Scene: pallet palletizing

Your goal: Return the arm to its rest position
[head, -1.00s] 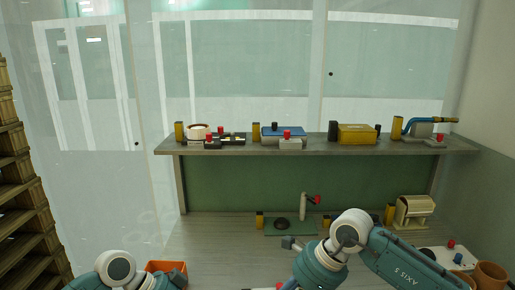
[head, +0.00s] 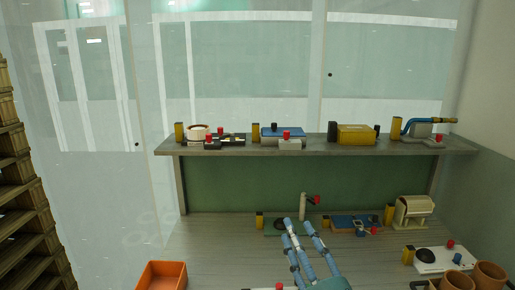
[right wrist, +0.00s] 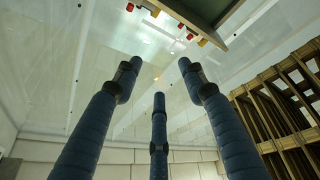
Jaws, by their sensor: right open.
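My right gripper (head: 297,228) shows at the bottom middle of the head view, its blue jointed fingers pointing up over the bench. In the right wrist view its fingers (right wrist: 160,74) are spread apart with nothing between them. The gripper is open and empty. The rest of my right arm is mostly below the picture edge. My left arm and left gripper are not in view.
The workbench (head: 215,240) carries an orange bin (head: 162,275) at left and a white device (head: 440,260) with brown cups (head: 489,275) at right. A loaded shelf (head: 310,149) stands behind. Stacked wooden pallets (head: 25,220) are at far left.

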